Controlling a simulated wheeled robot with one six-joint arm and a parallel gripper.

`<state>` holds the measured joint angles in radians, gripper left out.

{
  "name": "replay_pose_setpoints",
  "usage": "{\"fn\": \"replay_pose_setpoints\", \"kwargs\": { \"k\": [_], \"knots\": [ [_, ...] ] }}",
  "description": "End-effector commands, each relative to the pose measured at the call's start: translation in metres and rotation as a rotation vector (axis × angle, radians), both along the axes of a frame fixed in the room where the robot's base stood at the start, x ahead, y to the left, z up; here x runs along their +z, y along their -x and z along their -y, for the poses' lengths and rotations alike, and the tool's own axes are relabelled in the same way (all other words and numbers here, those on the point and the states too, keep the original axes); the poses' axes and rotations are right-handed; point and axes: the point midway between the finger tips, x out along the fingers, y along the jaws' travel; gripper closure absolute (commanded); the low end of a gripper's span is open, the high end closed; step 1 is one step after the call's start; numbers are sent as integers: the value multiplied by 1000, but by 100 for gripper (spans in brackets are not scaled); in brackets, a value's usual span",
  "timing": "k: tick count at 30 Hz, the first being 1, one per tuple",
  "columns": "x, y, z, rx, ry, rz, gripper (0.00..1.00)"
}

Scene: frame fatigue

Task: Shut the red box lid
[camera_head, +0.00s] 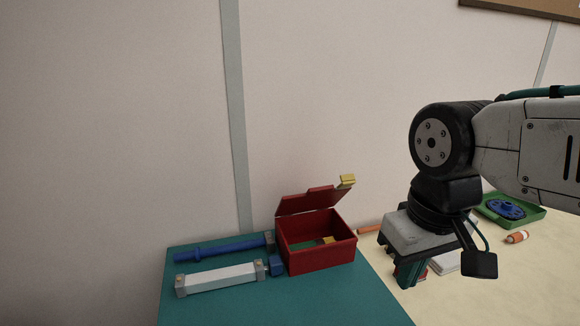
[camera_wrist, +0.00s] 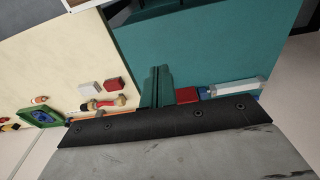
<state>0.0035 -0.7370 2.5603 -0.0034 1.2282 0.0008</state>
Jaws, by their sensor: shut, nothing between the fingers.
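The red box (camera_head: 320,262) stands on the teal mat, beside the beige table surface. Its red lid (camera_head: 308,200) is open, tilted up at the back, with a yellow tab (camera_head: 347,181) at its right corner.
On the teal mat (camera_head: 290,305), a blue rod (camera_head: 215,248) and a pale bar (camera_head: 218,278) lie left of the box. A green tray (camera_head: 540,214) with a blue disc (camera_head: 503,208) and an orange-white cylinder (camera_head: 517,237) lie at right. The wall is close behind.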

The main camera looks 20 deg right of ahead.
Motion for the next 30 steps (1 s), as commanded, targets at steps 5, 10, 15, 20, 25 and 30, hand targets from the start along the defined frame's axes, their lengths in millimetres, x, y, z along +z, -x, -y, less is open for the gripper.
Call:
{"fn": "replay_pose_setpoints", "kwargs": {
  "k": [5,10,15,20,25,30],
  "knots": [
    [5,-37,1,-4,-2,-56,100],
    [23,-111,2,-6,-4,-28,100],
    [39,-199,4,-5,-5,50,100],
    [55,-278,6,-4,-6,156,100],
    [89,-332,7,0,-4,297,100],
    [89,-342,7,3,-3,334,100]
  ]
}}
